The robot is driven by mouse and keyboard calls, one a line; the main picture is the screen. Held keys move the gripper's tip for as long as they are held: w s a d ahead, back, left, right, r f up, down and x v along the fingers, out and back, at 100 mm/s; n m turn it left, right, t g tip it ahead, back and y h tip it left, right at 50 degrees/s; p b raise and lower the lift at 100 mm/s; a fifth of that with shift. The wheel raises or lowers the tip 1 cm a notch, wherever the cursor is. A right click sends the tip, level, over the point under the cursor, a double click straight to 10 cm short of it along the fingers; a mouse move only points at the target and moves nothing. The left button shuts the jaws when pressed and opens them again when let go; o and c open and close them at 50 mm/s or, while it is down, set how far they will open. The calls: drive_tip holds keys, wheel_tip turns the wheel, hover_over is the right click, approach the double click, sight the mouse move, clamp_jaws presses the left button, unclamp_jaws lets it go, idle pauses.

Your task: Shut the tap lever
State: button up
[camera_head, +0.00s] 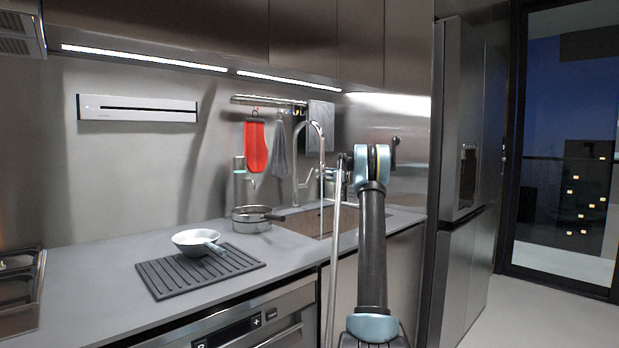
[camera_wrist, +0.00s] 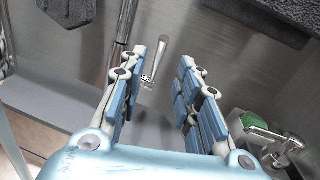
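The metal tap (camera_head: 311,126) stands behind the sink as a tall arched spout. Its small lever shows at the post's right side (camera_head: 307,179) and in the wrist view (camera_wrist: 156,60), where it slants up and right from its base. My gripper (camera_wrist: 165,64) is open, with two blue-padded fingers apart. In the wrist view the lever lies in the gap between the fingertips, nearer the left finger; contact cannot be made out. The tap's post (camera_wrist: 122,38) is just left of the left finger. In the head view my gripper is partly hidden by my arm.
The sink (camera_head: 308,222) lies below the tap. A pan (camera_head: 252,224) and a white bowl (camera_head: 196,240) on a dark ribbed mat (camera_head: 163,282) stand left. A red cloth (camera_head: 255,147) hangs behind. A green sponge (camera_wrist: 255,124) is right of my gripper.

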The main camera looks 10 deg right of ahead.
drive_tip(key=x, duration=0.8)
drive_tip(key=shift+w+a, duration=0.1)
clamp_jaws()
